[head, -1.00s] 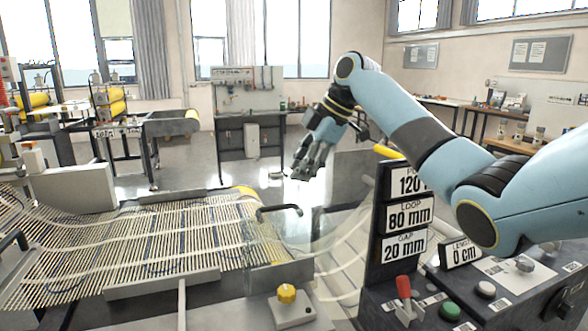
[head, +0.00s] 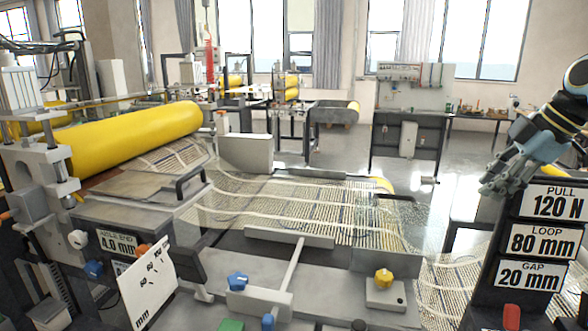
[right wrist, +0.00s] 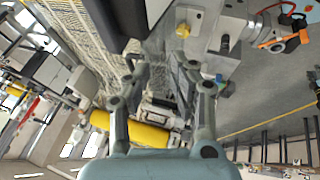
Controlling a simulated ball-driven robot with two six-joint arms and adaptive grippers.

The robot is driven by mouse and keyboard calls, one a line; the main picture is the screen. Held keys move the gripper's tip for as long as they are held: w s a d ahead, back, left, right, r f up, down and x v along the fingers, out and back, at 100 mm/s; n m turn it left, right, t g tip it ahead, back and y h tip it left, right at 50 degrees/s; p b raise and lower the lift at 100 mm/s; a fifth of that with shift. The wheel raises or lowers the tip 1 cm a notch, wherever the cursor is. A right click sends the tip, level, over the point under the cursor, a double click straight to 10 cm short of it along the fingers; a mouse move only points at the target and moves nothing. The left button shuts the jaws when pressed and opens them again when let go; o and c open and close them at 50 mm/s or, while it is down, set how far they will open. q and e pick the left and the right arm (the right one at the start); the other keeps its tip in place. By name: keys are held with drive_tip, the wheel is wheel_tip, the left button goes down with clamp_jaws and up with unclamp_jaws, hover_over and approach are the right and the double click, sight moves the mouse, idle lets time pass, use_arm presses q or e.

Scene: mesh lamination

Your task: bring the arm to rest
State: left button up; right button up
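My right arm (head: 575,110) comes in at the right edge of the head view, light blue with dark joints. Its gripper (head: 490,188) hangs in the air at the left of the black readout post, fingers pointing down and left. In the right wrist view the two grey fingers (right wrist: 162,75) stand apart, with nothing held between them. My left arm and gripper are not in view.
The readout post (head: 542,208) shows 120 N, 80 mm and 20 mm. A striped mesh web (head: 330,210) runs across the machine from the yellow roller (head: 135,137). A yellow knob (head: 383,278) and a blue knob (head: 238,281) sit in front.

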drive_tip(key=s+a+f+m+g+h, duration=0.1)
drive_tip(key=s+a+f+m, duration=0.2)
drive_tip(key=s+f, duration=0.55)
drive_tip(key=s+a+f+m+h, duration=0.1)
drive_tip(key=s+a+f+m, duration=0.25)
drive_tip(key=s+f, duration=0.45)
drive_tip(key=s+a+m+h, duration=0.25)
drive_tip(key=s+m, duration=0.55)
drive_tip(key=s, duration=1.3)
drive_tip(key=s+d+f+g+b, duration=0.2)
drive_tip(key=f+b, duration=0.7)
drive_tip(key=f, duration=2.7)
use_arm(q)
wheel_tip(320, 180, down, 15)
drive_tip(key=b, duration=0.6)
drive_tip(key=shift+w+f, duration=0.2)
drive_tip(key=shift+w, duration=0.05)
use_arm(e)
drive_tip(key=s+d+f+m, duration=0.1)
drive_tip(key=s+f, duration=1.8)
drive_tip(key=f, duration=0.2)
drive_tip(key=shift+s+d+g, duration=0.15)
drive_tip(key=shift+d+g, duration=0.05)
drive_tip(key=shift+g, duration=0.2)
